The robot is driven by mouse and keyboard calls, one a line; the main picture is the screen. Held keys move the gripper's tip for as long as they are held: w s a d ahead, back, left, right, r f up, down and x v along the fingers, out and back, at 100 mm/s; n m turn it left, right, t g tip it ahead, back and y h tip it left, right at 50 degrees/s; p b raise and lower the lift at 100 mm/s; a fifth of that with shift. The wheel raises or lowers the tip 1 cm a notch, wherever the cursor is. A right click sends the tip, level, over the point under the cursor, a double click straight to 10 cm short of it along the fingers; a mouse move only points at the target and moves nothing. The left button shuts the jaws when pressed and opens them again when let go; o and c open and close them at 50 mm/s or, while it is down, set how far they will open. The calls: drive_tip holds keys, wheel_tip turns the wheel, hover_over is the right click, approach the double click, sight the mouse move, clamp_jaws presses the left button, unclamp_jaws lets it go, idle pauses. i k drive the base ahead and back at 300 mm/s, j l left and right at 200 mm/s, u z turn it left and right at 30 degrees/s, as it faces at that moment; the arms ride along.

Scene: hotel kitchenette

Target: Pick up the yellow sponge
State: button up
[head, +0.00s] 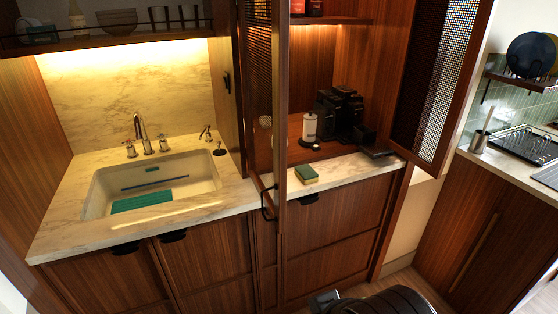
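The yellow sponge (308,176), with a green top layer, lies on the pale marble counter (345,169) near its front edge. It sits just right of an open mesh cabinet door that stands between it and the sink. Nothing is touching its top. My gripper is not in view, so I cannot see whether it is open or shut.
The open mesh door (265,95) and another mesh door (438,75) flank the counter. A paper towel roll (310,128) and a black coffee machine (340,115) stand behind the sponge. A sink (205,168) is at left. Floor shows at lower right.

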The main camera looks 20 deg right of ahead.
sight(305, 173)
drive_tip(key=i+l+u, duration=0.25)
drive_tip(key=l+u, duration=0.2)
drive_tip(key=i+l+u, duration=0.15)
drive_tip(key=l+u, duration=0.75)
drive_tip(key=l, duration=0.2)
drive_tip(key=l+u, duration=0.45)
drive_tip(key=l, duration=0.15)
drive_tip(key=k+l+u, duration=0.15)
drive_tip(key=l+u, duration=0.35)
drive_tip(key=l, duration=0.1)
